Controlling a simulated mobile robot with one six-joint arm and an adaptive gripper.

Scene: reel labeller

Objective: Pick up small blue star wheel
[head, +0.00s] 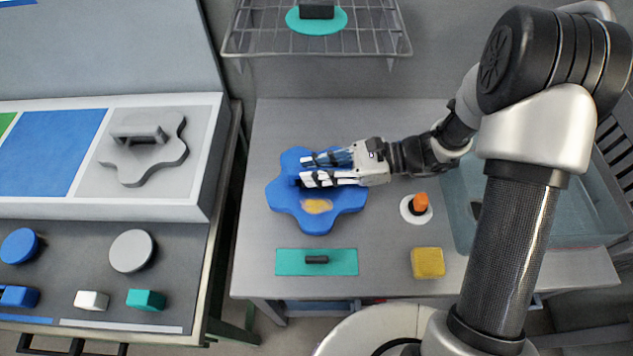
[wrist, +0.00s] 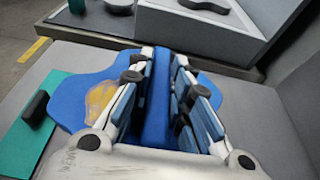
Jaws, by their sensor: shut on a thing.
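The blue star wheel (head: 313,220) lies on the grey table in the head view, with rounded lobes and a tan patch on its upper face. It also shows in the wrist view (wrist: 75,103), with a raised blue bar handle (wrist: 158,100) across its middle. My gripper (head: 304,171) reaches in from the right and is shut on that handle. In the wrist view my gripper (wrist: 158,75) has one finger on each side of the bar. The wheel appears to rest on the table; I cannot tell if it is lifted.
A teal plate with a black handle (head: 317,262) lies in front of the wheel. A yellow block (head: 428,263) and an orange-topped knob (head: 420,203) are to its right, beside a clear bin (head: 535,235). A grey star wheel (head: 145,150) sits on the left panel. A wire rack (head: 350,40) hangs behind.

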